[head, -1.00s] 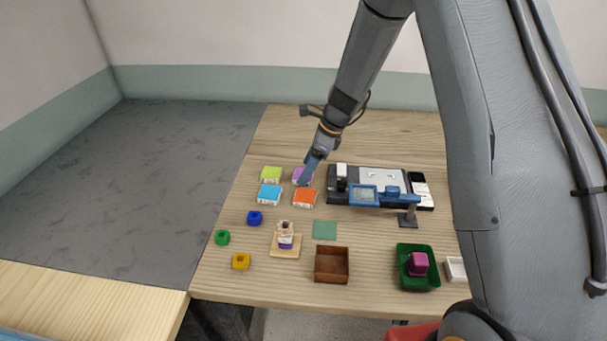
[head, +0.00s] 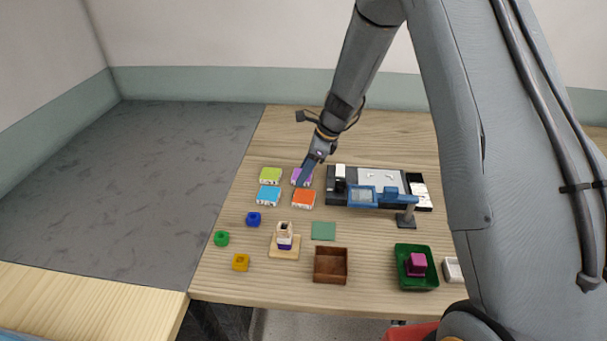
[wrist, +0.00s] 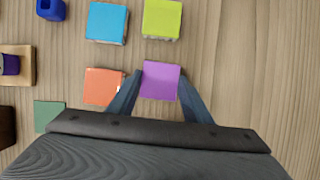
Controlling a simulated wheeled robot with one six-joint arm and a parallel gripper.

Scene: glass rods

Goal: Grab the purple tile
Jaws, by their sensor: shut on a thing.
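The purple tile (wrist: 160,80) lies between the two fingers of my gripper (wrist: 160,95) in the wrist view. The fingers close on its two sides. In the head view the purple tile (head: 297,174) shows only partly, behind my gripper (head: 305,182). I cannot tell whether it is lifted off the table. An orange tile (wrist: 102,87) lies right beside the left finger. A lime green tile (wrist: 162,18) and a blue tile (wrist: 106,21) make up the rest of the group.
A black device (head: 342,200) with a blue-framed part stands right of the tiles. Blue (head: 253,219), green (head: 221,238) and yellow (head: 240,262) blocks lie to the left front. A brown tray (head: 331,279), green tray (head: 431,279) and flat green square (head: 323,231) are nearer.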

